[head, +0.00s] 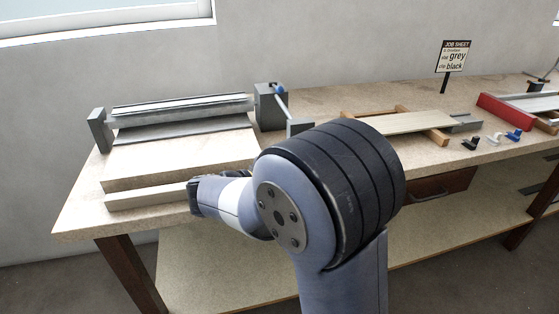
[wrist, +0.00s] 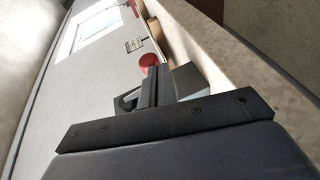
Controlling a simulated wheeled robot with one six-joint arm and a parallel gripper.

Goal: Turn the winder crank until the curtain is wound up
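The winder stands at the left of the bench in the head view, with a light roller (head: 180,108) between a grey end block (head: 98,130) and a taller grey block (head: 270,106). A dark grey curtain strip (head: 185,131) shows below the roller, above a pale wooden board (head: 180,160). A thin rod with a blue part (head: 279,89) is at the taller block. A round red knob (wrist: 149,61) shows beyond my gripper (wrist: 150,85) in the wrist view; I cannot tell if they touch. My fingers look close together, but their gap is unclear. My arm hides the crank's near part in the head view.
A wooden frame with a pale slat (head: 410,122) lies right of my arm. A job sheet sign (head: 454,57) stands at the back. The bench (head: 75,215) has a front-left edge.

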